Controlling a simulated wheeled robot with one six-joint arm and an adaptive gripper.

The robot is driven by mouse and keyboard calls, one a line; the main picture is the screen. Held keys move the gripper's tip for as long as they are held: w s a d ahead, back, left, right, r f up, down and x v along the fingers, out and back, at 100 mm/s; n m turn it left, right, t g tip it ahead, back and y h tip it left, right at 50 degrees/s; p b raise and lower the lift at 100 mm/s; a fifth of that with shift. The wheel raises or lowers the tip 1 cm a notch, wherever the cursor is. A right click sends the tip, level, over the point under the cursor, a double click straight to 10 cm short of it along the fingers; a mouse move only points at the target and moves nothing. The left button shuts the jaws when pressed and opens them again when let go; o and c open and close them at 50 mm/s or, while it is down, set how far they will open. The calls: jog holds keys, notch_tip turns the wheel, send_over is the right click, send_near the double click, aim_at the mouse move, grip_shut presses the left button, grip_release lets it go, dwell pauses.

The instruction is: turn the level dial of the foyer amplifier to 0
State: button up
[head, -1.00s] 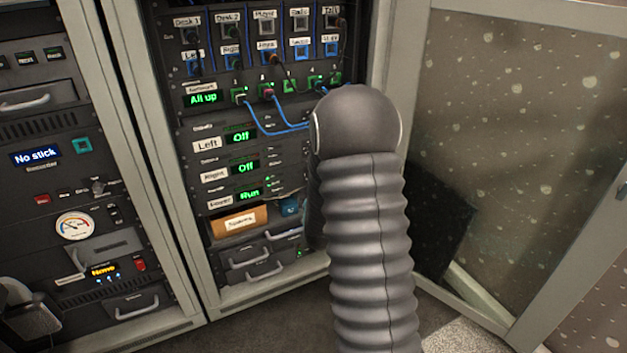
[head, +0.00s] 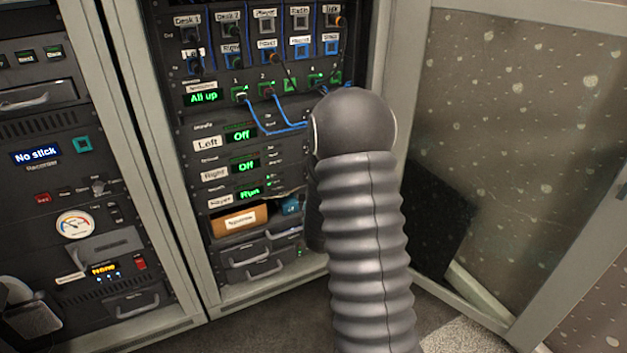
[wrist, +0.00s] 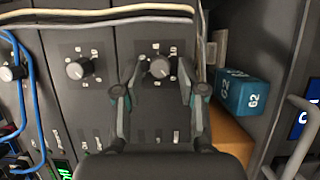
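The foyer amplifier (head: 222,202) is the lowest of three stacked units in the head view. Its green display reads "Run". Its dial is hidden there behind my arm. In the wrist view, a round black level dial (wrist: 160,67) with a pale face sits on the panel nearest the blue box, which fits the foyer unit. My gripper (wrist: 161,68) is open, with one fingertip on each side of this dial. Small gaps seem to show between the fingers and the dial; contact is hard to tell.
Two similar dials, the nearer one (wrist: 80,68) on the neighbouring panel, stand to the left. White and beige cables (wrist: 95,17) run across above the dials. Blue cables hang at the left. A blue box (wrist: 242,92) sits in an open bay at the right. The cabinet door (head: 520,150) stands open.

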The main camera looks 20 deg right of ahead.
jog(key=v, duration=0.7)
jog(key=shift+s, duration=0.3)
jog(key=shift+a, duration=0.1)
dwell(0.4)
